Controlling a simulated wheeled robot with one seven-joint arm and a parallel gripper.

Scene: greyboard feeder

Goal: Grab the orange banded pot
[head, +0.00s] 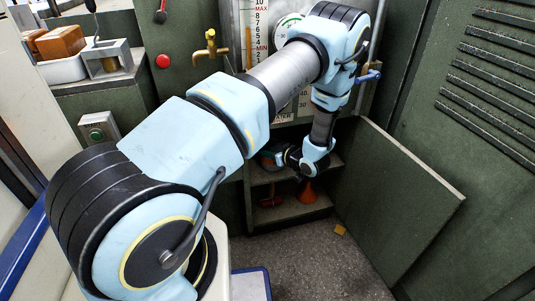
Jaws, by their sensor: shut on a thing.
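My gripper (283,157) is at the end of my blue-and-black arm, low in the cabinet opening at the upper shelf. It is shut on a small pot (267,160), of which a greenish side and a bit of orange show at the left of the jaws. My wrist and the jaws hide most of the pot. I cannot tell whether the pot touches the shelf.
An orange funnel (307,191) and a red object (270,201) are on the lower shelf. The open cabinet door (400,205) stands to the right. A brass tap (210,45) and a blue-handled valve (368,76) stick out above. A small yellowish piece (340,230) lies on the floor.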

